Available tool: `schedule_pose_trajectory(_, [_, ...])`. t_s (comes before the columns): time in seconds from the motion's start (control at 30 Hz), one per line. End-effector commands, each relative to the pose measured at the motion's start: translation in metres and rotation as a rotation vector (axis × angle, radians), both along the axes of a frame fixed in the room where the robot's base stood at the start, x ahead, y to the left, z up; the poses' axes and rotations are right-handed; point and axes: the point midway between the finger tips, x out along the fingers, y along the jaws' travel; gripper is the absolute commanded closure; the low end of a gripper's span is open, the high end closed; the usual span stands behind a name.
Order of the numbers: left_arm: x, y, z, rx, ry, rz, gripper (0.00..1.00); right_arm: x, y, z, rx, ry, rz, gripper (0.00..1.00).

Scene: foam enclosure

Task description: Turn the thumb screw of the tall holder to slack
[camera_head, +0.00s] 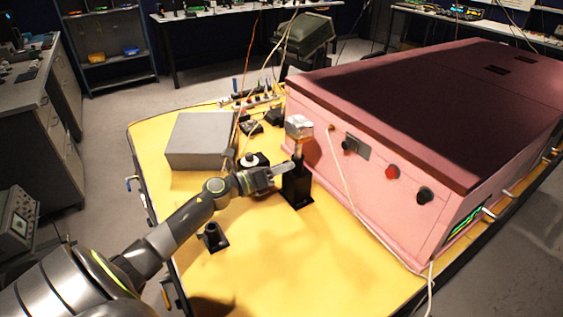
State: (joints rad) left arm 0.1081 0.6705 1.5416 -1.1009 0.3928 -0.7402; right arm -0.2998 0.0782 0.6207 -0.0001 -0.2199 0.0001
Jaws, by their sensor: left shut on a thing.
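The tall holder (298,188) is a black post on a square foot, upright on the yellow table beside the pink enclosure. A pale, clear-looking block (299,127) sits at its top on a thin stem. My left gripper (288,168) reaches in from the left, with its fingertips at the upper left side of the holder's post. It is shut on the thumb screw, which its fingers hide. My right gripper is not in view.
A short black holder (213,237) stands at the front left. A grey box (201,140) and a small black mount (256,160) are behind my arm. The pink enclosure (375,190) fills the right, with a white cable across its front. The table's front is clear.

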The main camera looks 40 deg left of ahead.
Motion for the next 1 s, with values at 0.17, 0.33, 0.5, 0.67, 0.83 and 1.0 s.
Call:
schedule_pose_trajectory(0.17, [0.001,0.000,0.005,-0.158,0.063,0.003,0.99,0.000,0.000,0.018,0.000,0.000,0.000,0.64])
schedule_pose_trajectory(0.33, [0.001,0.000,0.006,-0.306,0.124,0.002,0.99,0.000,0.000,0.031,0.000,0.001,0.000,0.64])
schedule_pose_trajectory(0.5, [0.001,0.000,0.006,-0.455,0.185,0.002,0.99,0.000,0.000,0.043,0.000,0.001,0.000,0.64])
schedule_pose_trajectory(0.67, [0.001,0.000,0.006,-0.582,0.239,0.002,0.99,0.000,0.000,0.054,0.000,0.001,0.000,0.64])
schedule_pose_trajectory(0.83, [0.001,0.000,0.006,-0.696,0.286,0.002,0.99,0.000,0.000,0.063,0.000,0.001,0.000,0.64])
schedule_pose_trajectory(1.0, [0.001,0.000,0.005,-0.778,0.319,0.001,0.99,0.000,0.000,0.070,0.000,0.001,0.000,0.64])
